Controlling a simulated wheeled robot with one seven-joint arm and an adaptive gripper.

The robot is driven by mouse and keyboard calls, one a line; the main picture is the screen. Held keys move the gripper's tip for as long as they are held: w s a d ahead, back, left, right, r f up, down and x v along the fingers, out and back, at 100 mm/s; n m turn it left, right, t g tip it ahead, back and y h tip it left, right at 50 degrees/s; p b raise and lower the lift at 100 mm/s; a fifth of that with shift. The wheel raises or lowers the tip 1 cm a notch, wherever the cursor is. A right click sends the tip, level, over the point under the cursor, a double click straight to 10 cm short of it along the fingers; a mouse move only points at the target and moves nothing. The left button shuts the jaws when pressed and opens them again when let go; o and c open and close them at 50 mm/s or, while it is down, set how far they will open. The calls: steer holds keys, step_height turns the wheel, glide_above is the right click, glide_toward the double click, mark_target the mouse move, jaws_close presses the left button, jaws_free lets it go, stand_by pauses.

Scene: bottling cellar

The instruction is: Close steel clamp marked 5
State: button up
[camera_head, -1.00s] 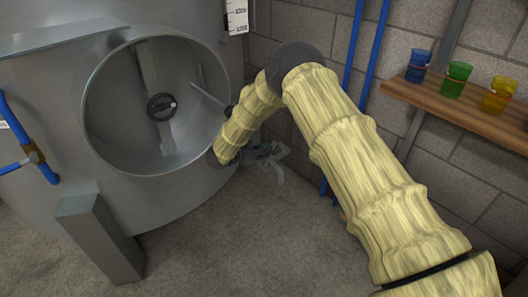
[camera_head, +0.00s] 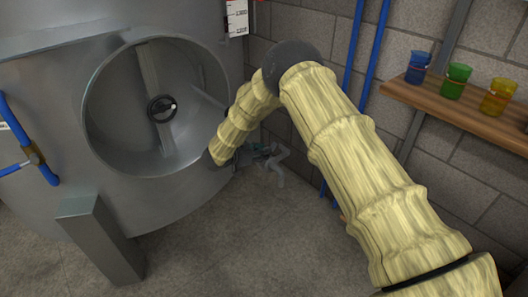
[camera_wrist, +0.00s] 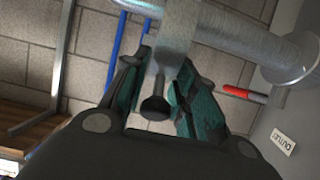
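My gripper (camera_wrist: 163,92) has teal fingers, set apart on either side of a grey steel piece with a dark rounded end (camera_wrist: 155,105). This piece hangs below a steel pipe fitting (camera_wrist: 238,35) at the top of the wrist view. I cannot tell whether the fingers touch it. No mark 5 is readable, so I cannot tell whether this is the clamp. In the head view my gripper (camera_head: 262,155) shows small and teal beside the tank's lower right side, partly hidden by my arm.
A red handle (camera_wrist: 245,94) and a small label (camera_wrist: 283,142) are right of my gripper. Blue pipes (camera_head: 365,70) run up the block wall. A wooden shelf (camera_head: 460,112) holds coloured cups.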

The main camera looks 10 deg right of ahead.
steer(key=v, duration=1)
steer(key=shift+a+r, duration=0.1)
